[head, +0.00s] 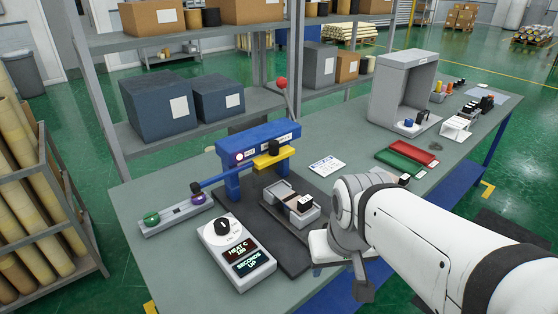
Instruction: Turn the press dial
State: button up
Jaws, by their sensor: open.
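The press dial is a round black knob (222,227) on a white control box (237,253) at the front of the bench, left of the middle. It has a light pointer mark. Below the knob are two dark displays labelled "HEAT C" and "SECONDS"; their values are hard to read. The blue press (230,180), with a yellow part and a red-balled lever, stands just behind. My arm comes in from the lower right and its wrist end is right of the box, well apart from the dial. I cannot make out the gripper's fingers; the arm hides that area.
A grey tray (275,196) holding a black-topped block sits on a dark mat between box and arm. A rail with green and purple knobs (180,213) lies left. Red and green slabs (405,160) and a grey hood (403,72) stand right. Shelves rise behind.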

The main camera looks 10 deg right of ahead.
aim_at(221, 225)
jog(key=u, duration=0.05)
jog(key=k, duration=1.6)
jog(key=z, duration=0.3)
jog(key=i, duration=1.85)
jog(key=u, duration=0.95)
